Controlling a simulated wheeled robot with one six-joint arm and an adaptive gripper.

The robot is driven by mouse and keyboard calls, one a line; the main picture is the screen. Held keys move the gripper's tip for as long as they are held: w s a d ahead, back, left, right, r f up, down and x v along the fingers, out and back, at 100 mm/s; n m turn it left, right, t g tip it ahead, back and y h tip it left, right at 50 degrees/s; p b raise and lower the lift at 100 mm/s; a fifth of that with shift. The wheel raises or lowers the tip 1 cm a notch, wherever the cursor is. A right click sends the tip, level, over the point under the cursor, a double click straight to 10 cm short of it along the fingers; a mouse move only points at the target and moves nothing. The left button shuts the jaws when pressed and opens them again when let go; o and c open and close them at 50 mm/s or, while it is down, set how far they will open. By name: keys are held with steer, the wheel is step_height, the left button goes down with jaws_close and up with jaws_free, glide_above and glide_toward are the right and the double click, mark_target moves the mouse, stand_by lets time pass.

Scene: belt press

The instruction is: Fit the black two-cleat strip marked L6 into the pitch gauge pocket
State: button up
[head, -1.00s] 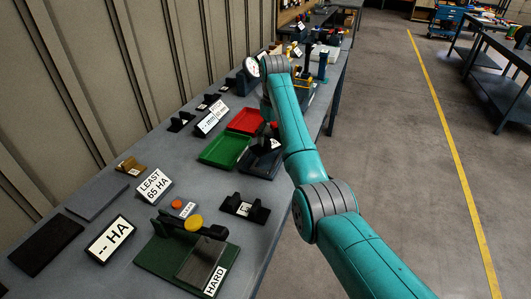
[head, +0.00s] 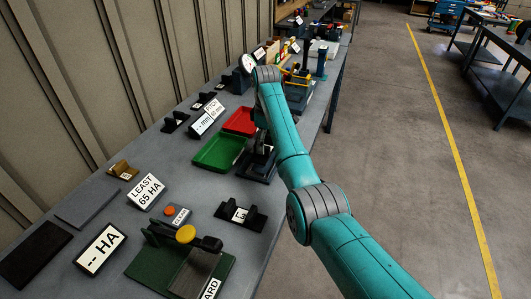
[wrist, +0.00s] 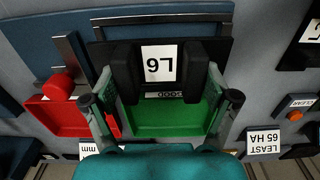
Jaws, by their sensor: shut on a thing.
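The black strip (wrist: 197,72) has two upright cleats with a white L6 label between them, upside down in the wrist view. My gripper (wrist: 160,78) is shut on it, one finger at the outer side of each cleat. The pitch gauge (wrist: 160,18) shows as a dark blue frame just beyond the strip, with a red knob (wrist: 58,88) and slide at the left. The strip lies over or very near it and hides the pocket; I cannot tell whether it is seated. In the head view the gauge (head: 259,171) is partly hidden by my arm.
A green tray (head: 219,153) and a red tray (head: 239,121) lie left of the gauge. A strip marked L3 (head: 240,214) and a hardness stand (head: 150,262) are nearer. Signs and other strips line the wall side. The aisle floor at right is clear.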

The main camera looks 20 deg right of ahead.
steer(key=shift+f, duration=2.35)
steer(key=o, duration=1)
steer(key=shift+f, duration=0.15)
steer(key=shift+o, duration=0.2)
